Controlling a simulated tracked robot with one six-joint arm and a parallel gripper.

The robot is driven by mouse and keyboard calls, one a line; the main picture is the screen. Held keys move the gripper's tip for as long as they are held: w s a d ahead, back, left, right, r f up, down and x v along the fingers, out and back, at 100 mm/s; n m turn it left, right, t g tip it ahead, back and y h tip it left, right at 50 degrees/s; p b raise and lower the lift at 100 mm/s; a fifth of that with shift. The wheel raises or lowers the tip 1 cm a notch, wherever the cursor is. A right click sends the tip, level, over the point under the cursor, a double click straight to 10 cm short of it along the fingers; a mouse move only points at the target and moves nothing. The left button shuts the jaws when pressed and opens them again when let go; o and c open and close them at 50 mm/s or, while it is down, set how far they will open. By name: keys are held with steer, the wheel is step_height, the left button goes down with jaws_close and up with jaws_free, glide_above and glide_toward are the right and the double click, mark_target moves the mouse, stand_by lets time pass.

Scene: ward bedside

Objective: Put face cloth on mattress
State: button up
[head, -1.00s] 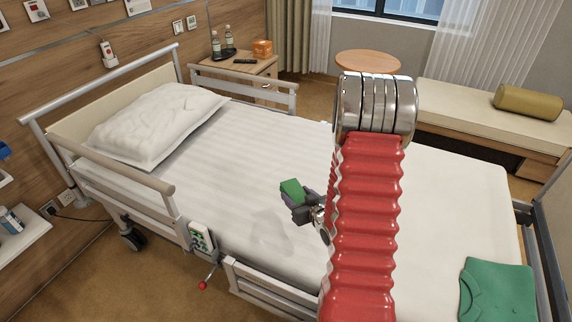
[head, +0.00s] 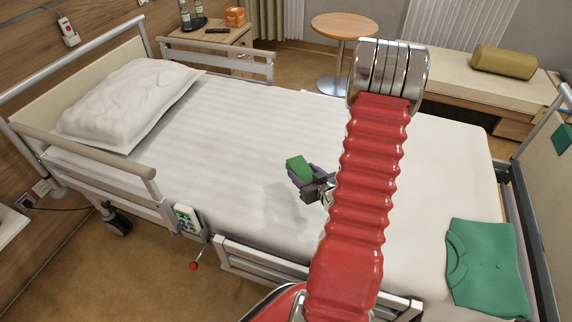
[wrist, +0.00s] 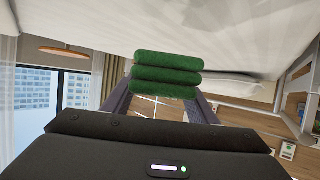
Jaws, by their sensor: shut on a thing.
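The face cloth (head: 297,163) is a small green folded cloth. It is held in my gripper (head: 306,176), which is shut on it above the middle of the bed. In the wrist view the cloth (wrist: 167,75) shows as a stack of green folds between the two fingers. The mattress (head: 235,150) is white and wide, and lies under the gripper. A shadow falls on it just left of and below the gripper, and the cloth looks apart from the surface. My red arm hides part of the mattress right of the gripper.
A white pillow (head: 130,103) lies at the head end. A folded green garment (head: 487,268) lies at the foot end. Bed rails (head: 105,160) stand along the near and far sides. A bedside cabinet (head: 215,42) with bottles stands behind. The mattress between pillow and gripper is clear.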

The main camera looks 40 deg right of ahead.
steer(key=shift+f, duration=2.6)
steer(key=shift+f, duration=0.1)
steer(key=shift+f, duration=2)
steer(key=o, duration=1)
steer(key=shift+f, duration=0.1)
steer(key=v, duration=1.2)
steer(key=shift+w, duration=0.1)
